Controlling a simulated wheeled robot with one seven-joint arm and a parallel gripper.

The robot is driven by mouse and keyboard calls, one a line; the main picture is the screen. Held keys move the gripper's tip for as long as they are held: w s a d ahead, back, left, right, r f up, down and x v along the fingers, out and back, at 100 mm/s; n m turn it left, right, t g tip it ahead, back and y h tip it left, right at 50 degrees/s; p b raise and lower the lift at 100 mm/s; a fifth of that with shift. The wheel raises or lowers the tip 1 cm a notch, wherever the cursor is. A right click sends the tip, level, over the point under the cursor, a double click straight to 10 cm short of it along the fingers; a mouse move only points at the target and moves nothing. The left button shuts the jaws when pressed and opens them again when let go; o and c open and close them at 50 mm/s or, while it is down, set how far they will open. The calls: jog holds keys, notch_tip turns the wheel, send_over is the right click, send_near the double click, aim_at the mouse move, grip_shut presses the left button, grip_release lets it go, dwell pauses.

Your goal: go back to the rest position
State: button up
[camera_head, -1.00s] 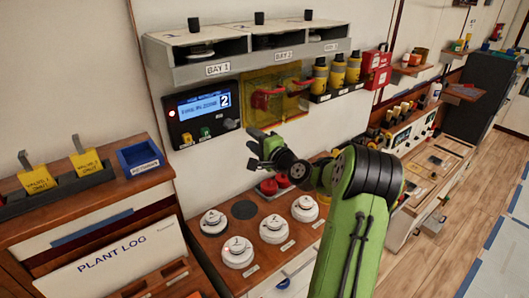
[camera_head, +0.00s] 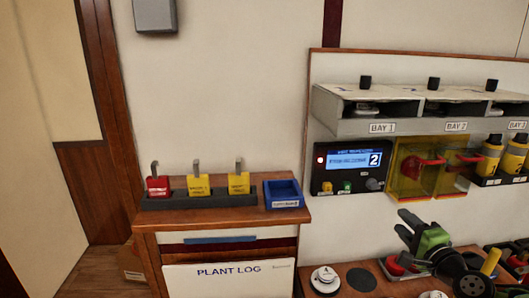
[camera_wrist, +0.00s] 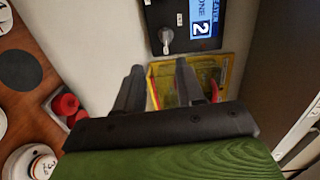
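My gripper (camera_head: 408,228) is at the lower right of the head view, above the wooden counter and below the yellow see-through breaker cover (camera_head: 414,168). In the wrist view its two dark fingers (camera_wrist: 158,88) stand apart with nothing between them. They point toward the wall, with the yellow cover (camera_wrist: 222,76) beyond them. My gripper touches nothing that I can see. Most of my arm is outside the head view.
A display panel (camera_head: 350,169) showing 2 hangs on the wall. Bay shelves (camera_head: 350,124) jut out above it. White round detectors (camera_head: 325,279) sit on the counter below. A cabinet (camera_head: 150,232) at left carries a blue tray (camera_head: 283,205) and red and yellow tags (camera_head: 198,185).

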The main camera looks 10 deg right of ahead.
jog(key=s+a+f+n+g+y, duration=0.15)
jog(key=a+n+g, duration=0.35)
jog(key=a, duration=0.6)
jog(key=s+a+f+n+g+y, duration=0.1)
jog(key=s+a+n+g+y, duration=0.15)
jog(key=a+n, duration=0.7)
jog(key=s+a+n+g+h, duration=0.1)
jog(key=s+a+g, duration=0.1)
jog(key=s, duration=0.8)
jog(key=s+a+n+g+h, duration=0.2)
jog(key=s+a, duration=0.2)
jog(key=s, duration=0.7)
jog(key=shift+s+a+f+h, duration=0.3)
jog(key=shift+a, duration=0.1)
jog(key=shift+n+g, duration=0.25)
